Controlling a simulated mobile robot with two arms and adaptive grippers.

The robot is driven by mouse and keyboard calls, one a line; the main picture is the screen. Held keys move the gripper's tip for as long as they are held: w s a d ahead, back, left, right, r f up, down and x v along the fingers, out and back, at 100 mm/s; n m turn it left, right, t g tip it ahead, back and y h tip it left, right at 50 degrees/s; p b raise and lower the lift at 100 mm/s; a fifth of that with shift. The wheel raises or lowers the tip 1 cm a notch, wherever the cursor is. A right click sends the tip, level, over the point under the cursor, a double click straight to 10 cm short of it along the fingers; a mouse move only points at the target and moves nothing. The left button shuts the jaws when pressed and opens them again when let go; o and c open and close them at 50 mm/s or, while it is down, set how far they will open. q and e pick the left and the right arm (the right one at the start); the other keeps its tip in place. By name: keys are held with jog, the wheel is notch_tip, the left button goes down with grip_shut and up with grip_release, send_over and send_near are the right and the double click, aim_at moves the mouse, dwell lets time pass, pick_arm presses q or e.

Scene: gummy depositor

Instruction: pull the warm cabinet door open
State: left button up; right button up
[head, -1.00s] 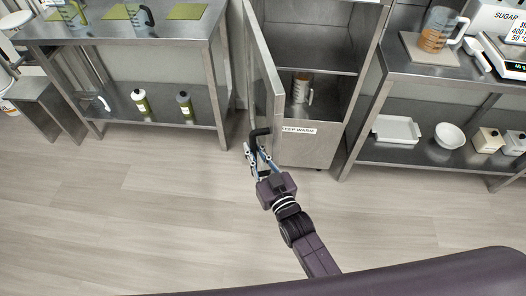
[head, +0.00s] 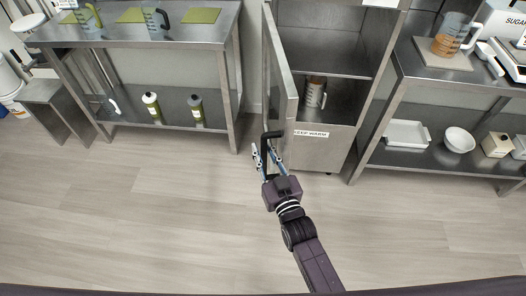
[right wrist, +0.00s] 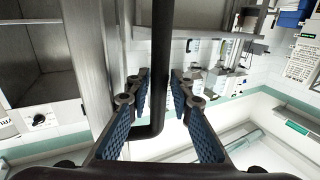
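The warm cabinet (head: 325,148) is a steel unit with a "KEEP WARM" label on its front, right of centre in the head view. Its door (head: 284,75) stands swung well out on the left side, and the inside shows. My right gripper (head: 267,155) is at the black door handle (head: 272,134). In the right wrist view, the fingers (right wrist: 158,85) are spread on either side of the vertical black handle bar (right wrist: 161,45), with a small gap on the left. Whether the right finger touches the bar is unclear. My left gripper is not in view.
A jug (head: 315,92) stands inside the cabinet. A steel table (head: 222,32) with bottles on its lower shelf is left of the door. Another table (head: 425,72) with a jug and scale is on the right. The floor (head: 180,215) in front is clear.

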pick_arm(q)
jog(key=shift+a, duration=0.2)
pick_arm(e)
jog(key=shift+f, duration=0.1)
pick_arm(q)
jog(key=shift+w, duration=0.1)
pick_arm(e)
jog(key=v, duration=1.2)
jog(key=shift+c, duration=0.3)
